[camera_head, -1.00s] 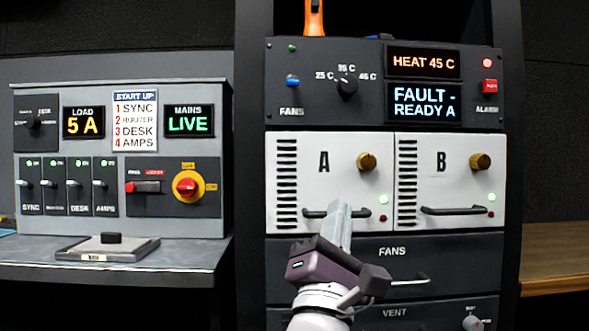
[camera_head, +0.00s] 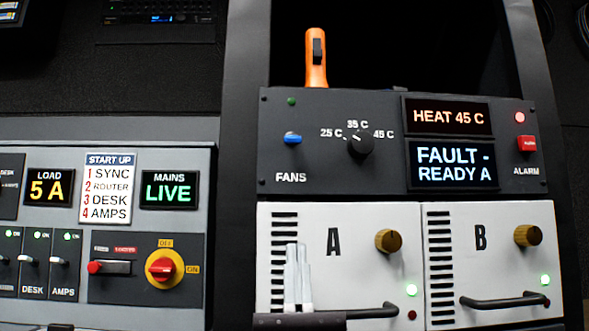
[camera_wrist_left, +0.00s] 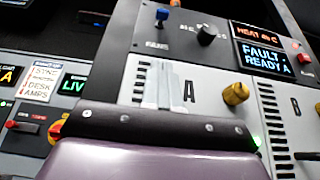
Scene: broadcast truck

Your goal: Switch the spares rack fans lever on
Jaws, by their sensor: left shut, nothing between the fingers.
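The fans lever is a small blue-tipped toggle (camera_head: 291,138) at the left of the dark rack control panel (camera_head: 330,182), above the FANS label, with a green light above it. The lever also shows in the left wrist view (camera_wrist_left: 161,17). My left gripper (camera_head: 298,250) is in front of white unit A, below the lever and apart from it. Its pale fingers are together and empty, pointing up. They also show in the left wrist view (camera_wrist_left: 168,72). My right gripper is not in view.
A temperature knob (camera_head: 360,143) and a red alarm button (camera_head: 527,143) share the panel. White units A (camera_head: 345,285) and B (camera_head: 505,270) have brass knobs and dark protruding handles. An orange-handled tool (camera_head: 316,60) stands above the panel. A power panel (camera_head: 120,230) is at left.

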